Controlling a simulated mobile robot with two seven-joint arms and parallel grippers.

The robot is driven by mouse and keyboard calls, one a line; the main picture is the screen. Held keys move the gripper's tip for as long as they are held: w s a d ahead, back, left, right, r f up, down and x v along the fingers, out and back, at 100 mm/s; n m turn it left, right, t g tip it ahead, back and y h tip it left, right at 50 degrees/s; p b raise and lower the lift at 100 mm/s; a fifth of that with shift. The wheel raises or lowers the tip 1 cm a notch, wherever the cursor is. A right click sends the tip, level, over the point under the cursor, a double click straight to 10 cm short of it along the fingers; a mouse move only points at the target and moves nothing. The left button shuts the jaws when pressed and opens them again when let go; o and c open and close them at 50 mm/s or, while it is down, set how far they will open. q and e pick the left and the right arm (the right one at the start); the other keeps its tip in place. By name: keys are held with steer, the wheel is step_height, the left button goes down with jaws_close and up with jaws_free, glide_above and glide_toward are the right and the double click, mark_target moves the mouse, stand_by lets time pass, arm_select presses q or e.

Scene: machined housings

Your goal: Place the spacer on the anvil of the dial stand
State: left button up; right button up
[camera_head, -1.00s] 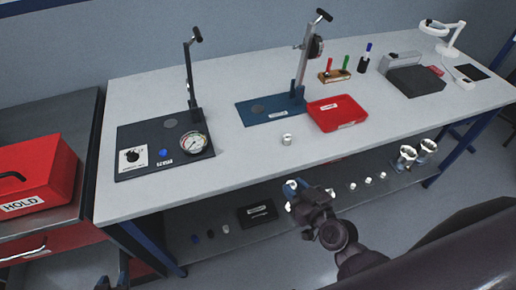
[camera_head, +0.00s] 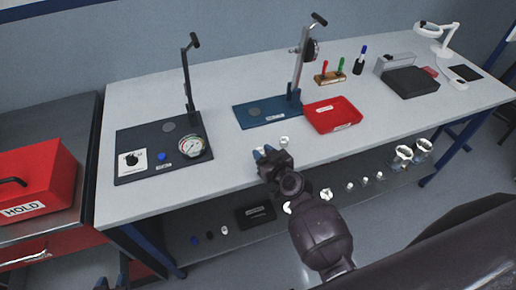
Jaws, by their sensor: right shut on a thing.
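The dial stand (camera_head: 298,75) is a grey column with a dial on a blue base. Its anvil (camera_head: 255,112) looks like a grey disc on that base, with nothing on it.
A black-based stand (camera_head: 135,133) with a gauge (camera_head: 192,147) is left. A red tray (camera_head: 333,115) sits right of the blue base. A pen block (camera_head: 329,79), a dark box (camera_head: 408,82) and a magnifier lamp (camera_head: 437,30) stand further right. The bench's front middle is clear.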

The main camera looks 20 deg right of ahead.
mark_target(263, 154)
steer(key=x, duration=0.3)
steer(key=shift+w, duration=0.15)
steer(key=shift+f, duration=0.25)
steer(key=shift+f+b, duration=0.2)
steer(key=shift+b, duration=0.1)
steer(key=o, duration=0.9)
